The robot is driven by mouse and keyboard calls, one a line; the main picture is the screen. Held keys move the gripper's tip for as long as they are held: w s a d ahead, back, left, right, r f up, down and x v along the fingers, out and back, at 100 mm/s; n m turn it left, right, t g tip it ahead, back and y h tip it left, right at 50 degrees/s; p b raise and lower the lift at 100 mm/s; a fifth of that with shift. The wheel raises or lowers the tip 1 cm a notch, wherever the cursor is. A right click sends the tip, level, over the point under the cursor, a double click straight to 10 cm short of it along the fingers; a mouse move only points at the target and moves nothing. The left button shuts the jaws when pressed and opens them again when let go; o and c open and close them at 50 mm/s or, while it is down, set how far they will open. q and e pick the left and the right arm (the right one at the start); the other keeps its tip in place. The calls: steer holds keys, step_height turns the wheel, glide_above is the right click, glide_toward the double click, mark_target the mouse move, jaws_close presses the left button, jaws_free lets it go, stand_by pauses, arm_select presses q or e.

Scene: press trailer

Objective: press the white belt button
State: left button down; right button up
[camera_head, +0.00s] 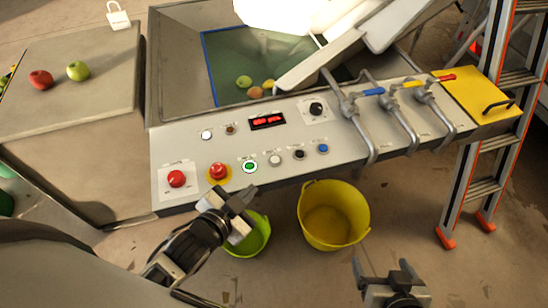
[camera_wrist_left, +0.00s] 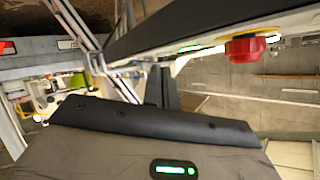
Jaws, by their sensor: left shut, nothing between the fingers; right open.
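The control panel (camera_head: 330,150) carries two pale round buttons. One white button (camera_head: 206,134) is at the upper left, and a greyish-white button (camera_head: 275,160) is in the lower row, right of the lit green button (camera_head: 249,166). Their labels are too small to read, so I cannot tell which is the belt button. My left gripper (camera_head: 246,199) is shut and empty, in front of the panel's front edge, apart from both. Its fingers (camera_wrist_left: 164,86) also show in the left wrist view. My right gripper (camera_head: 398,275) is open, low at the bottom right.
A red mushroom button (camera_head: 218,171) on a yellow ring is near my left gripper; another red button (camera_head: 176,179) is left of it. Black (camera_head: 299,154) and blue (camera_head: 323,148) buttons lie right. Yellow (camera_head: 334,216) and green (camera_head: 250,236) buckets stand below. A ladder (camera_head: 490,130) stands right.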

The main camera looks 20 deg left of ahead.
arm_select(q)
steer(key=w+d+r+n+g+h, duration=0.1)
steer(key=w+d+r+n+h, duration=0.3)
steer(key=n, duration=0.8)
steer(key=w+d+r+n+g+h, duration=0.15)
steer(key=r+n+h, duration=0.35)
steer(key=n, duration=0.7)
steer(key=w+d+r+n+g+h, duration=0.25)
steer(key=d+r+n, duration=0.2)
steer(key=n, duration=0.75)
steer(key=w+a+f+m+g+y, duration=0.2)
steer(key=a+m+y, duration=0.5)
steer(key=m, duration=0.5)
steer(key=shift+w+a+f+b, duration=0.45)
steer(key=shift+w+a+f, duration=0.4)
steer(key=shift+w, duration=0.2)
arm_select(e)
steer(key=shift+w+a, duration=0.15)
steer(key=shift+w, duration=0.05)
